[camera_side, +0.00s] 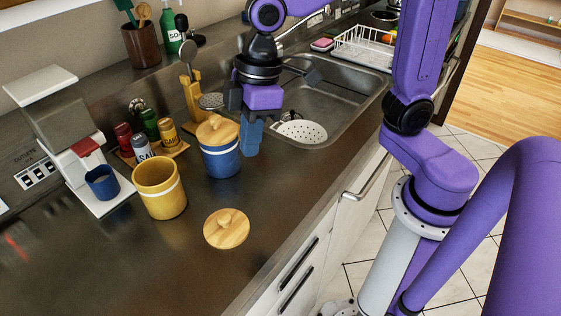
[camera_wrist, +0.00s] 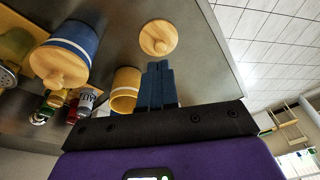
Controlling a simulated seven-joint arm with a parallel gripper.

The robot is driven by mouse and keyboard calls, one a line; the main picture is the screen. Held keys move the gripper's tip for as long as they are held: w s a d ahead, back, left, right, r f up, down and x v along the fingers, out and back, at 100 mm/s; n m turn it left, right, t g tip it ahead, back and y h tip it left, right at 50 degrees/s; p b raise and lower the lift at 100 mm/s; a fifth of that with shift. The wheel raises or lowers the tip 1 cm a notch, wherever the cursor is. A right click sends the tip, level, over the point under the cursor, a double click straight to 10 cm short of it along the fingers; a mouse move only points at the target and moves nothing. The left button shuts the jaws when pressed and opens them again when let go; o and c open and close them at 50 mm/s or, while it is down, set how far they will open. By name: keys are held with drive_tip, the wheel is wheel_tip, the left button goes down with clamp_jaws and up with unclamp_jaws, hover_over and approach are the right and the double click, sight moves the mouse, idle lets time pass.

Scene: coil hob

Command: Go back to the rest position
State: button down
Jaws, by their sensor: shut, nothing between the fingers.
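My gripper (camera_side: 251,140) hangs over the counter beside the sink, with its blue fingers pointing down. The fingers (camera_wrist: 158,84) are together in the wrist view, with nothing visible between them. The gripper is just right of a blue canister (camera_side: 221,161) with a white band. A wooden knobbed lid (camera_side: 217,130) sits on that canister; I cannot tell whether they touch the fingers. A yellow canister (camera_side: 163,196) stands open to the left. A loose wooden lid (camera_side: 226,229) lies flat on the counter in front.
A white coffee machine (camera_side: 70,140) with a blue cup (camera_side: 102,183) stands at left. Several cans (camera_side: 145,148) are grouped on a wooden board. A sink (camera_side: 335,95) holding a white colander (camera_side: 301,131) lies behind the gripper. Bare counter (camera_side: 150,265) lies in front.

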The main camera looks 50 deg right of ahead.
drive_tip(key=s+d+f+h, duration=0.1)
drive_tip(key=s+d+f, duration=0.1)
drive_tip(key=s+d, duration=0.4)
drive_tip(key=s+d+f+h, duration=0.1)
drive_tip(key=s+d+f, duration=0.2)
drive_tip(key=s+d, duration=0.4)
drive_tip(key=shift+s+d, duration=0.3)
drive_tip(key=shift+d, duration=0.25)
